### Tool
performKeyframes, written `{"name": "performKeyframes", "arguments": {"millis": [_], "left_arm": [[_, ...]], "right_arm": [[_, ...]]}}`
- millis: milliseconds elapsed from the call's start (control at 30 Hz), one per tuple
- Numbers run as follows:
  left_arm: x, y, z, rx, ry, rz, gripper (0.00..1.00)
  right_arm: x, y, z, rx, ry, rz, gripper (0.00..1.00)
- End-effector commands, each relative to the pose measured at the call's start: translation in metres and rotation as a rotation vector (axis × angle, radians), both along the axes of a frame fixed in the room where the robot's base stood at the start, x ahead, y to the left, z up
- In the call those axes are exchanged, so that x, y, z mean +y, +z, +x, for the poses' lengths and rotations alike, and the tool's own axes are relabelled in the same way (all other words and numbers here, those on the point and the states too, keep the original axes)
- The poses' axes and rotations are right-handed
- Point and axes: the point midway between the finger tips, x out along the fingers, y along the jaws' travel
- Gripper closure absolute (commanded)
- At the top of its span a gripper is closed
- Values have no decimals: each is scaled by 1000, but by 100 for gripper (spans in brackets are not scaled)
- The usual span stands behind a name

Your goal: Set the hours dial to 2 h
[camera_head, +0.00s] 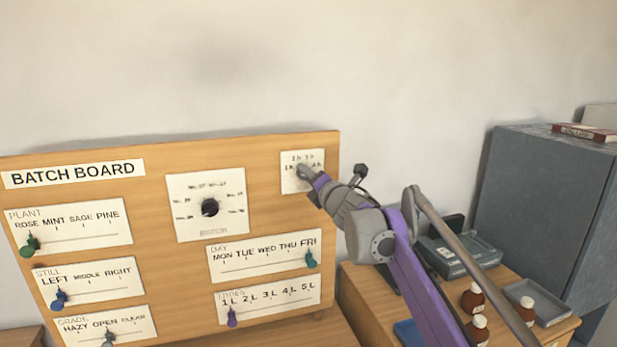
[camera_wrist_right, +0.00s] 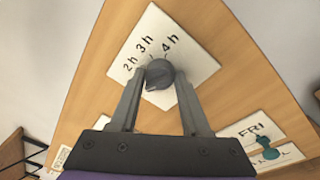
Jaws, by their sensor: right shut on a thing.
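The hours dial is a dark grey knob on a white plate (camera_head: 288,184) at the upper right of the wooden batch board. In the right wrist view the knob (camera_wrist_right: 159,73) sits between my fingers, with 2 h, 3 h and 4 h printed around it. The 1 h mark shows in the head view but is hidden in the wrist view. I cannot tell surely which mark the knob points to. My right gripper (camera_head: 307,174) is shut on the knob, a finger on each side. My left gripper is not in view.
The batch board (camera_head: 155,193) also carries a batch dial (camera_head: 210,208) and several slider cards with coloured pegs. The teal day peg (camera_head: 311,260) is at FRI, below my right gripper. At right are brown bottles (camera_head: 473,298), a grey tray (camera_head: 537,302) and a grey cabinet (camera_head: 545,205).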

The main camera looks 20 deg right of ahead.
Motion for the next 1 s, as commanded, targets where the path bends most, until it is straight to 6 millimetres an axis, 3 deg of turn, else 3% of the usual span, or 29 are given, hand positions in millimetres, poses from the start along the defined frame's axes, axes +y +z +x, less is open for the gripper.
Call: {"name": "performKeyframes", "arguments": {"millis": [567, 1000], "left_arm": [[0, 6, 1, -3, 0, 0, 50], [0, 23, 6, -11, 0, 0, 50]], "right_arm": [[1, -1, 0, 4, 1, 107, 100], [2, -1, 0, 15, 2, 450, 100]]}}
